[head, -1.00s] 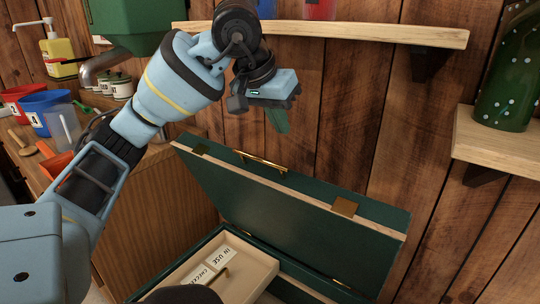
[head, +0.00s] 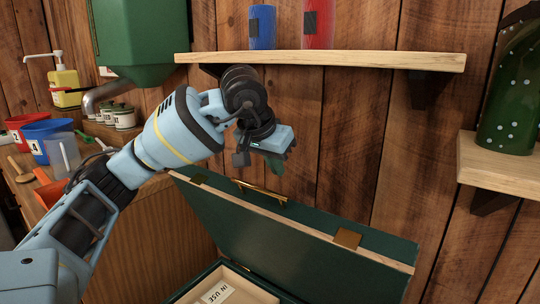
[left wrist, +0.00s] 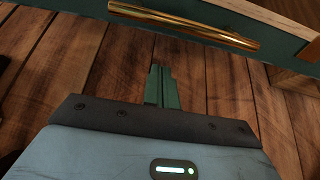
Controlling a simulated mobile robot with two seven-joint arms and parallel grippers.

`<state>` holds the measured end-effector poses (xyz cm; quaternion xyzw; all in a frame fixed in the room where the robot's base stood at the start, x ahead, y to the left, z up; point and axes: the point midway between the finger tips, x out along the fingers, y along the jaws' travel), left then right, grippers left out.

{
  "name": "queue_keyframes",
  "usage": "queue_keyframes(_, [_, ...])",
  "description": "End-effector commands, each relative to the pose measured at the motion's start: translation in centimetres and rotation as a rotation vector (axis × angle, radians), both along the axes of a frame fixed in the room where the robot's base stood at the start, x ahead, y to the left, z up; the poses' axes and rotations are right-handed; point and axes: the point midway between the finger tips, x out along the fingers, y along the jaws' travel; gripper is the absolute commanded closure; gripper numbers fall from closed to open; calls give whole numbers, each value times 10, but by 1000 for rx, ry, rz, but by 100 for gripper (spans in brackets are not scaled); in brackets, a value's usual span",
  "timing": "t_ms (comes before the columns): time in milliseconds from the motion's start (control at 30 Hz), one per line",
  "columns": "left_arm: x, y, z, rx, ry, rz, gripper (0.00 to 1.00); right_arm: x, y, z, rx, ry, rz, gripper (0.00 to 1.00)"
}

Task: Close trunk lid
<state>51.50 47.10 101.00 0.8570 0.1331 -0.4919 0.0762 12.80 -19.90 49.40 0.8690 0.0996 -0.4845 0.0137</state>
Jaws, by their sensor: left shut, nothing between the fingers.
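The dark green trunk lid (head: 270,235) stands open, tilted up in front of the plank wall. It has a brass handle (head: 260,192) on its upper edge and a brass fitting (head: 347,238) to the right. The trunk's tray (head: 245,284) with a white "IN USE" card shows below, cut off by the frame. My left gripper (head: 274,166) is above and behind the lid's upper edge, fingers pointing down, shut and empty. In the left wrist view the green fingers (left wrist: 161,86) are together, with the brass handle (left wrist: 185,24) beyond them, apart. My right gripper is not in view.
A wooden shelf (head: 330,61) with blue and red containers is above my left gripper. A side shelf (head: 505,165) holds a spotted green bottle (head: 508,95). A counter at left holds a blue container (head: 45,138), mugs and a yellow pump bottle (head: 64,86).

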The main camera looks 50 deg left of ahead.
Motion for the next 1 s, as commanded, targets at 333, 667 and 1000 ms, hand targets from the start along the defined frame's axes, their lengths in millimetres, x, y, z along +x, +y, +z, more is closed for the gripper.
queue_keyframes(333, [-23, -6, -18, 3, -1, 0, 100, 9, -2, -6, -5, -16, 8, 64])
queue_keyframes(667, [-31, -10, -20, 0, 0, -1, 100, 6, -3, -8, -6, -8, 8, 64])
queue_keyframes(1000, [-30, -10, -20, 1, -4, -1, 100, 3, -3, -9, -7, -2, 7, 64])
